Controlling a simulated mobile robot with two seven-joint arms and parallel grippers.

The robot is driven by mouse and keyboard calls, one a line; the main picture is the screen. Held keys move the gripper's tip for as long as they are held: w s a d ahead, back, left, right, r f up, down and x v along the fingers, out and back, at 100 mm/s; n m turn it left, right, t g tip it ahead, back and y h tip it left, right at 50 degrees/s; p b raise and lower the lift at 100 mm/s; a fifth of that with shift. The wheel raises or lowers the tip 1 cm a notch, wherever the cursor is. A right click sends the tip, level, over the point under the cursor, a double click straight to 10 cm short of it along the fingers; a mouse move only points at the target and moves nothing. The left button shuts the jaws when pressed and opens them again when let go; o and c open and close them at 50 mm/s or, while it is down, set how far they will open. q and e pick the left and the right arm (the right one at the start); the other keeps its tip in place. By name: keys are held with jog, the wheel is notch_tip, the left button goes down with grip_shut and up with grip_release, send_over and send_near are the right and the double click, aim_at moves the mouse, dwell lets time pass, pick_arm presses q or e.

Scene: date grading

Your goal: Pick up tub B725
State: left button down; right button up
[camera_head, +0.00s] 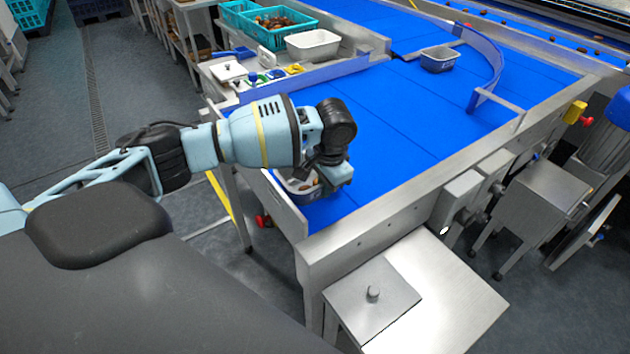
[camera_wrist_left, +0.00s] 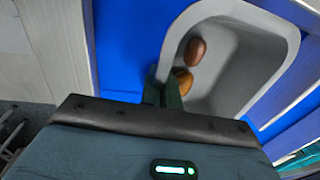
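A grey tub (camera_head: 296,187) with a few brown dates in it sits at the near left corner of the blue belt, partly hidden by my left gripper (camera_head: 327,178). In the left wrist view the tub (camera_wrist_left: 262,62) shows from above with two dates inside. My left gripper's dark fingers (camera_wrist_left: 166,92) are close together at the tub's near wall, one on each side, and look shut on it. A second grey tub (camera_head: 439,60) stands farther back on the belt. I cannot read a label on either tub. My right gripper is out of view.
The blue belt (camera_head: 400,120) is clear between the two tubs. A curved blue guide (camera_head: 487,62) stands beside the far tub. A side bench on the left holds a white tub (camera_head: 313,44) and a teal crate (camera_head: 272,24) of dates. A steel stand (camera_head: 440,290) is at the front.

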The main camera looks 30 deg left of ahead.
pick_arm(q)
jog(key=shift+r, duration=0.15)
notch_tip(320, 180, up, 10)
jog(key=shift+f+p, duration=0.1)
jog(key=shift+p, duration=0.35)
